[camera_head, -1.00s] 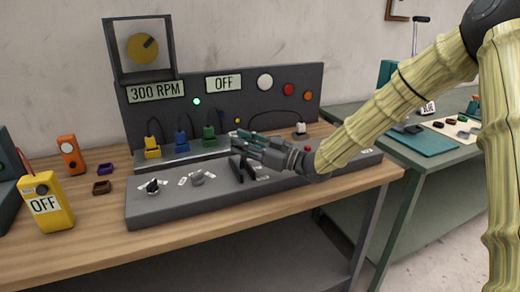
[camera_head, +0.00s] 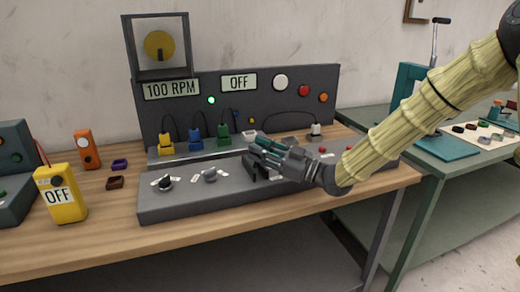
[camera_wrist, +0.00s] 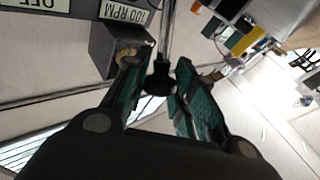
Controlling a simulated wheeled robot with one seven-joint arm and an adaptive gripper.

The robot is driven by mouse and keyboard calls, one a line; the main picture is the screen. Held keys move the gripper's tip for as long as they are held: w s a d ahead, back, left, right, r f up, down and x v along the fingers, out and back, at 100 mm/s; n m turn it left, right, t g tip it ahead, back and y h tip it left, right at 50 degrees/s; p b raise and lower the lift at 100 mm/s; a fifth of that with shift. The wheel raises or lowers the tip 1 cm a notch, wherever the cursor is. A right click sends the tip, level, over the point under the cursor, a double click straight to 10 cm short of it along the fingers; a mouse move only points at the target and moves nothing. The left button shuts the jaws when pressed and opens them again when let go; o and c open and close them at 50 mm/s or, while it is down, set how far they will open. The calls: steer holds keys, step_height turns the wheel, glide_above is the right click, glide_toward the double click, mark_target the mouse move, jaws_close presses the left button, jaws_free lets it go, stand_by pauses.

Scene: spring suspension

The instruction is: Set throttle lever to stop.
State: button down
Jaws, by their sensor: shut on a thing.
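The throttle lever is mostly hidden behind my gripper (camera_head: 258,147) in the head view; black parts of its mount (camera_head: 258,171) show below the fingers on the grey control console (camera_head: 190,200). In the wrist view, a black lever knob (camera_wrist: 158,84) on a grey rod sits between the two teal fingers of my gripper (camera_wrist: 157,78), which is shut on it. The upper display (camera_head: 171,90) reads 100 RPM, and the other display (camera_head: 239,82) reads OFF. The lever's position markings cannot be read.
A yellow meter (camera_head: 58,195) reading OFF and an orange device (camera_head: 88,150) stand at the left. A second green table (camera_head: 470,190) is at the right.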

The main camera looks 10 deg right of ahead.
steer(key=shift+s+f, duration=0.1)
steer(key=shift+f, duration=0.05)
steer(key=c, duration=1.1)
jaws_free()
steer(key=v, duration=1.2)
